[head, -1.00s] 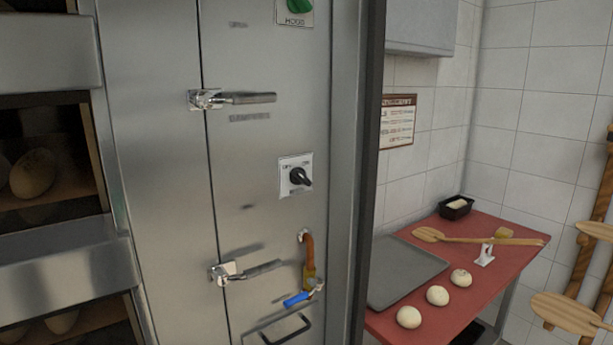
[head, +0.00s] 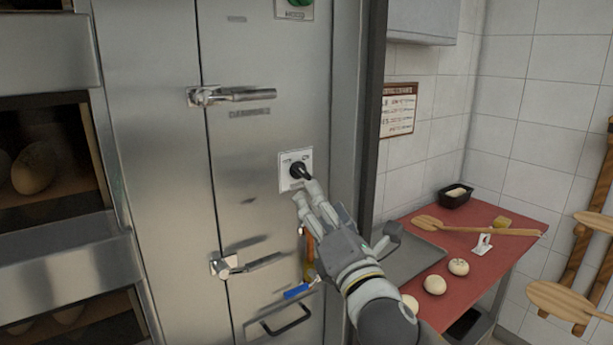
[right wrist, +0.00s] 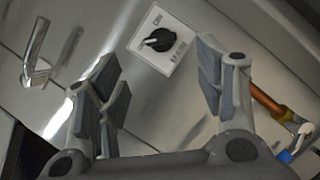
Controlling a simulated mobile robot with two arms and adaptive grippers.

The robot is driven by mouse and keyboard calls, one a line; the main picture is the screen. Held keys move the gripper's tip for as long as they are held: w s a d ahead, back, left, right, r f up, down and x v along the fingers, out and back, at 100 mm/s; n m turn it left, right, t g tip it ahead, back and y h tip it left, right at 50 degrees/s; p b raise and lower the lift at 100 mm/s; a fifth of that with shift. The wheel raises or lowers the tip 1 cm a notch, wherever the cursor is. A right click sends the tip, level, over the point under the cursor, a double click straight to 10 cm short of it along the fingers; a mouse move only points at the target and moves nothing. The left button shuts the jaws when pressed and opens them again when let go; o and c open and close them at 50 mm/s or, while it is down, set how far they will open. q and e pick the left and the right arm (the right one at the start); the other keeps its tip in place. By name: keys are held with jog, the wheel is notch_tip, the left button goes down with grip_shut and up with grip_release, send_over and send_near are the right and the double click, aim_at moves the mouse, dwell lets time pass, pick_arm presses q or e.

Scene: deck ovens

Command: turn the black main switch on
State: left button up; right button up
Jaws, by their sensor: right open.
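The black main switch (head: 298,170) is a rotary knob on a white square plate (head: 284,184) on the steel oven panel. In the right wrist view the black knob (right wrist: 159,40) sits beyond the fingertips, roughly between them. My right gripper (head: 307,192) reaches up from the lower right, its fingers just below the knob and overlapping the plate's lower edge. In the right wrist view the right gripper (right wrist: 158,72) is open and empty, its fingers spread wide. I cannot tell from the head view whether a finger touches the plate. My left gripper is not in view.
A pipe with a blue valve lever (head: 297,291) is below. A green knob (head: 299,3) is above. A red table (head: 408,216) with dough balls stands at right.

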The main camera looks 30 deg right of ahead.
aim_at(305, 175)
jog(key=p+x, duration=0.2)
jog(key=x, duration=0.7)
jog(key=shift+f+p, duration=0.1)
jog(key=shift+p, duration=0.2)
jog(key=shift+c, duration=0.3)
jog(key=c, duration=0.9)
